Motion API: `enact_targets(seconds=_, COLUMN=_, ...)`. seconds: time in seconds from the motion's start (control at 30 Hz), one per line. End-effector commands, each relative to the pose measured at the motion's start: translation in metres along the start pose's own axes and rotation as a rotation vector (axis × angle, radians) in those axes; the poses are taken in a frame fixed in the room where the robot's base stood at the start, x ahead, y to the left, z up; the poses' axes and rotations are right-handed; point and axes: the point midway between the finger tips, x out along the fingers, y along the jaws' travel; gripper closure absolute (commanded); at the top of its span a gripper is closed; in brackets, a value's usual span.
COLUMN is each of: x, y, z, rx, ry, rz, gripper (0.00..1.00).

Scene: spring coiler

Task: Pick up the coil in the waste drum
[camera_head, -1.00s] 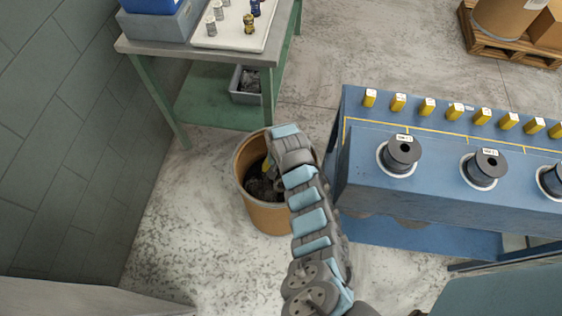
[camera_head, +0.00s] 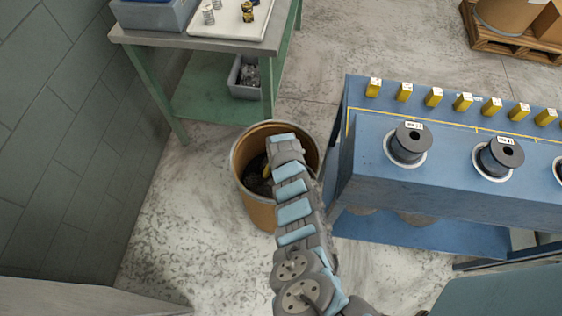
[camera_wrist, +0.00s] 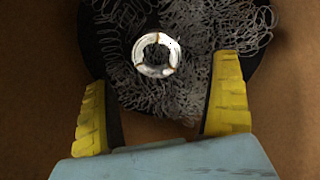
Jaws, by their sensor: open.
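The waste drum (camera_head: 270,215) is a brown open cylinder on the floor, and my arm reaches down into it in the head view. In the wrist view its brown inner wall (camera_wrist: 35,90) surrounds dark wire scrap (camera_wrist: 195,65). The coil (camera_wrist: 156,55) is a bright, whitish ring lying on the scrap, beyond the fingertips and roughly between them. My gripper (camera_wrist: 165,98) has yellow fingers spread wide with nothing between them. In the head view the gripper is mostly hidden by my arm and the drum.
A green bench (camera_head: 195,42) with a white tray (camera_head: 232,22) stands behind the drum. A grey bin (camera_head: 244,80) sits on its lower shelf. A blue rack (camera_head: 440,190) with black spools (camera_head: 410,142) stands close on the right. A grey wall (camera_head: 50,130) is at left.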

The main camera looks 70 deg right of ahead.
Motion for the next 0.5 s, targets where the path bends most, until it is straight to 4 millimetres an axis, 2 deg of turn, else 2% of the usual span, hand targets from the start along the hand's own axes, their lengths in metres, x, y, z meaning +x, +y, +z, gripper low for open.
enact_targets(seconds=0.17, x=0.012, y=0.002, z=0.001, rx=0.002, ry=-0.002, rz=0.001, gripper=0.08)
enact_targets(seconds=0.5, x=0.051, y=0.004, z=0.002, rx=0.002, ry=-0.003, rz=0.000, gripper=0.08)
